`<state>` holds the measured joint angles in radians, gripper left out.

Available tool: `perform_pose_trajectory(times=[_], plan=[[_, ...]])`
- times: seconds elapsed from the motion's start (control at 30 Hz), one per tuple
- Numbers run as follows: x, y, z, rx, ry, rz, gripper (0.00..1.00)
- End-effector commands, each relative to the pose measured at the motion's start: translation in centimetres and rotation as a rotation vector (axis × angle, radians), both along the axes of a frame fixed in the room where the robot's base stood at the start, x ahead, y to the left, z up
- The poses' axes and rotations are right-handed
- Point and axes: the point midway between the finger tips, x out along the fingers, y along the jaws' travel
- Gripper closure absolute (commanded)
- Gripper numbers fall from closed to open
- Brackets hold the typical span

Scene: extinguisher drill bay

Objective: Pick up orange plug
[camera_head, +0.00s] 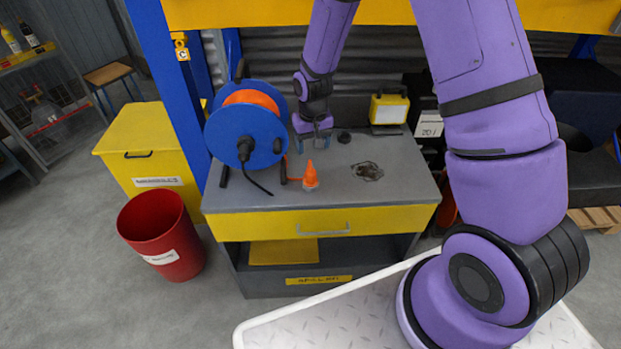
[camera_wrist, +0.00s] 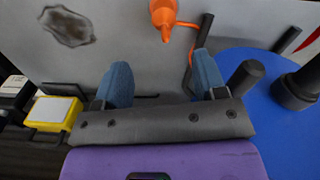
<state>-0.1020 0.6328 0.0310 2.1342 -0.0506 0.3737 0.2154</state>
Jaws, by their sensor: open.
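The orange plug (camera_head: 310,177) is a small cone-shaped piece standing near the front middle of the grey bench top (camera_head: 260,196). A thin orange strip runs from beside it toward the blue cable reel (camera_head: 225,137). My gripper (camera_head: 313,143) is over the bench, behind the plug and right of the reel. In the wrist view the plug (camera_wrist: 163,14) shows at the top edge, partly cut off, beyond the gap between the blue fingers. My gripper (camera_wrist: 161,72) is open there, with nothing between its fingers. The plug is apart from the fingers.
A yellow work lamp (camera_head: 388,108) stands at the back right of the bench. A dark stained patch (camera_head: 367,171) lies right of the plug, with bare bench around it. A red bin (camera_head: 160,233) and yellow chest (camera_head: 148,150) stand left on the floor. A blue post (camera_head: 172,90) rises behind the reel.

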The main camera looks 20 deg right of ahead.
Motion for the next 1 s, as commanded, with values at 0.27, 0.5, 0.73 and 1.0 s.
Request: perform_pose_trajectory(times=[0.27,0.5,0.73,1.0], plan=[[-0.1,0.1,-3.6,-0.001,0.005,0.0,0.35],[0.0,0.1,-5.6,0.0,0.002,0.0,0.35],[-0.3,0.4,-7.7,-0.001,0.004,0.001,0.35],[-0.3,0.6,-10.6,-0.001,0.003,-0.001,0.35]])
